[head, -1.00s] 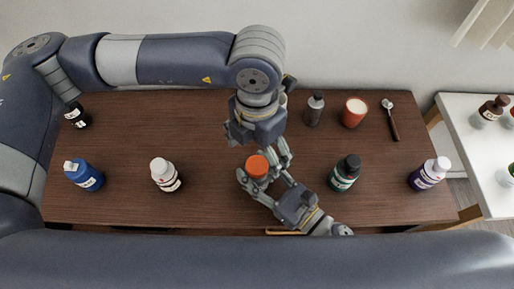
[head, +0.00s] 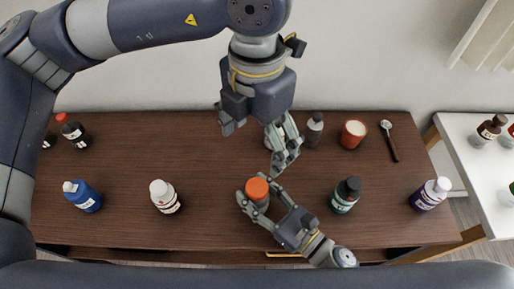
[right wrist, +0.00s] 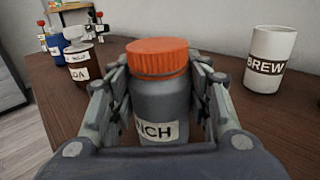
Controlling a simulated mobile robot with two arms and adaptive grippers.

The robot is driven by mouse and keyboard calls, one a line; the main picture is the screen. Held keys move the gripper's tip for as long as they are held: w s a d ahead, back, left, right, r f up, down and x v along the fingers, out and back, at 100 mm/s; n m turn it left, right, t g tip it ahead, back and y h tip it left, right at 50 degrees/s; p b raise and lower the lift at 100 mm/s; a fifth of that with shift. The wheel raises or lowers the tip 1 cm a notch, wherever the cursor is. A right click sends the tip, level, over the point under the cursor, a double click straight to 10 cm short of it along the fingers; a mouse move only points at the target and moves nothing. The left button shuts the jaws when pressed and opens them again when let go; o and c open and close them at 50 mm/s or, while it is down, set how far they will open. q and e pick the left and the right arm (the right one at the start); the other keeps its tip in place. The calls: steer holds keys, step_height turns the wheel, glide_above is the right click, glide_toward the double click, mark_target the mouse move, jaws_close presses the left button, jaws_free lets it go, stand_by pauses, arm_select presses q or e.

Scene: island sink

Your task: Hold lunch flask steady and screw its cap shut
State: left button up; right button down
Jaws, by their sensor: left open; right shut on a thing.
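The lunch flask (right wrist: 160,103) is a grey jar with a partly visible dark-lettered label. It stands upright on the brown table. Its orange cap (head: 257,188) sits level on top and also shows in the right wrist view (right wrist: 158,57); I cannot tell how tightly it is screwed. My right gripper (head: 259,203) is shut around the flask body below the cap, one finger on each side. My left gripper (head: 258,144) is open and empty, raised behind and above the cap, clear of it.
A dark green bottle (head: 345,195) and a purple one (head: 430,194) stand right. A red cup (head: 353,134) and a spoon (head: 390,140) are at the back right. Bare table surrounds the flask.

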steer(key=c, duration=0.7)
jaws_free()
steer(key=shift+c, duration=0.2)
steer(key=v, duration=1.2)
steer(key=shift+r, duration=0.1)
